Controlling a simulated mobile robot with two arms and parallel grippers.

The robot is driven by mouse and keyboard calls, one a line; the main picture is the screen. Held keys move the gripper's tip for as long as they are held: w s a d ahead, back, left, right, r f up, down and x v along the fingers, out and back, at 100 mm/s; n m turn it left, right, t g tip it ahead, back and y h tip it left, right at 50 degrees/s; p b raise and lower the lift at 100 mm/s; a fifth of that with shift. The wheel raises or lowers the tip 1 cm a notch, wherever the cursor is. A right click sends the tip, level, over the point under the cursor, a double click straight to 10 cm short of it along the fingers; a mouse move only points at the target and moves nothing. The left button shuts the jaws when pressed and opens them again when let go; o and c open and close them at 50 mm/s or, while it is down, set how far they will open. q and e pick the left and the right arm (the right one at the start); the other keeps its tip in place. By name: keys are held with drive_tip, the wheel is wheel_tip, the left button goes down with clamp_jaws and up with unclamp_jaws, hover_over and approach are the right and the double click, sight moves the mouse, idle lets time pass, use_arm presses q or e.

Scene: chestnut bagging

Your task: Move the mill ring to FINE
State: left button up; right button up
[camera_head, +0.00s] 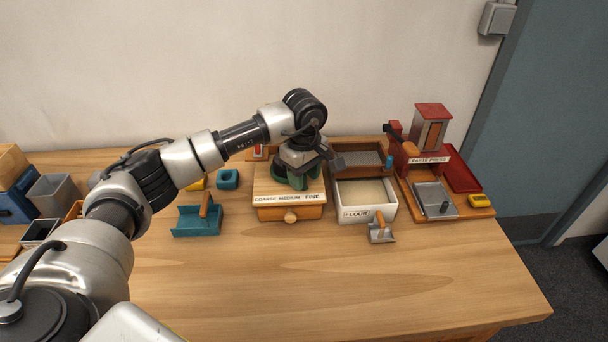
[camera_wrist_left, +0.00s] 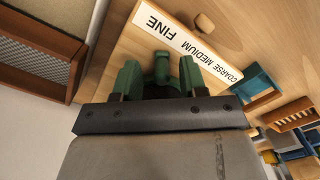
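The mill is a wooden box (camera_head: 290,212) with a front knob and a white strip (camera_head: 286,198) reading COARSE, MEDIUM, FINE. A green part, which looks like the mill ring (camera_head: 283,178), sits on top, mostly hidden under my left gripper (camera_head: 303,166). In the left wrist view my left gripper (camera_wrist_left: 160,88) is right at the green parts (camera_wrist_left: 161,67), behind the label (camera_wrist_left: 185,45). A small green piece stands in the middle, on the FINE side of the label's centre. Its contact with the fingers and their opening are unclear. My right gripper is not in view.
A white FLOUR box (camera_head: 368,213) and a brown grated tray (camera_head: 361,144) stand close right of the mill. The paste press (camera_head: 430,135) is farther right.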

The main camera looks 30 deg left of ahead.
use_arm(q)
wheel_tip(320, 180, up, 11)
drive_tip(key=b, duration=0.1)
drive_tip(key=shift+f+b, duration=0.15)
drive_tip(key=shift+b, duration=0.25)
